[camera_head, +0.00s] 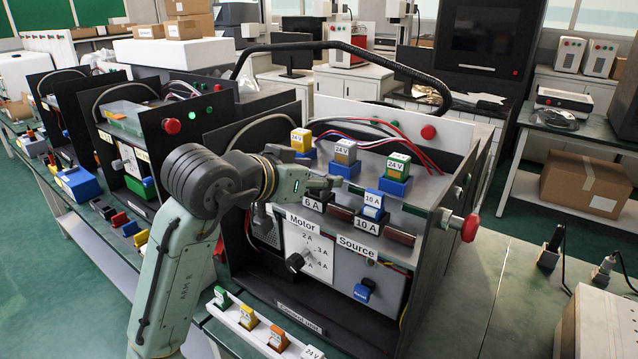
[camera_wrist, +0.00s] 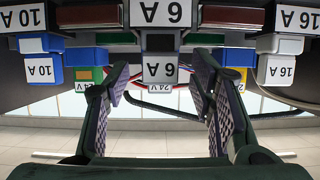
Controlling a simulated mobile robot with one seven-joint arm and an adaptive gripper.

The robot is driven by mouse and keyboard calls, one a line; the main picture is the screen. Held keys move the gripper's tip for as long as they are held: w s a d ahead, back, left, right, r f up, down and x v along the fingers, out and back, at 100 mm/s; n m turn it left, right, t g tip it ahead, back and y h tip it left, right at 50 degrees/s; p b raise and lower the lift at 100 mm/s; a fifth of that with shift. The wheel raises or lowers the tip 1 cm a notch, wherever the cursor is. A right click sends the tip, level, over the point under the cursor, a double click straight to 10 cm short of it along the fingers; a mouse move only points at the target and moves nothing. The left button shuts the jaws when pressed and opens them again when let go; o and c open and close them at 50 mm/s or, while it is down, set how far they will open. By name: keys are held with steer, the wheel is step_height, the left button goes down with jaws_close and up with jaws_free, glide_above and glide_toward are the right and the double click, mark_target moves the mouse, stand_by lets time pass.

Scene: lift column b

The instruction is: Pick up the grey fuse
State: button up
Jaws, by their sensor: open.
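The grey fuse (camera_wrist: 160,72), labelled 6 A, shows upside down at the middle of the wrist view, seated under the front edge of the panel with a matching 6 A label. My gripper (camera_wrist: 160,62) is open, one finger on each side of the fuse, with a gap on both sides. I cannot tell how deep the fuse sits between the fingertips.
A blue 10 A fuse (camera_head: 374,199) sits to the right; it also shows in the wrist view (camera_wrist: 40,70). A pale 16 A fuse (camera_wrist: 278,70) is on the other side. Yellow (camera_head: 301,139), grey (camera_head: 345,150) and green (camera_head: 397,164) 24 V blocks stand behind. A red button (camera_head: 470,227) protrudes right.

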steer(key=shift+w+d+f, duration=0.15)
steer(key=shift+w+f, duration=0.05)
steer(key=shift+w, duration=0.05)
steer(key=shift+c, duration=0.2)
jaws_close()
stand_by(0.3)
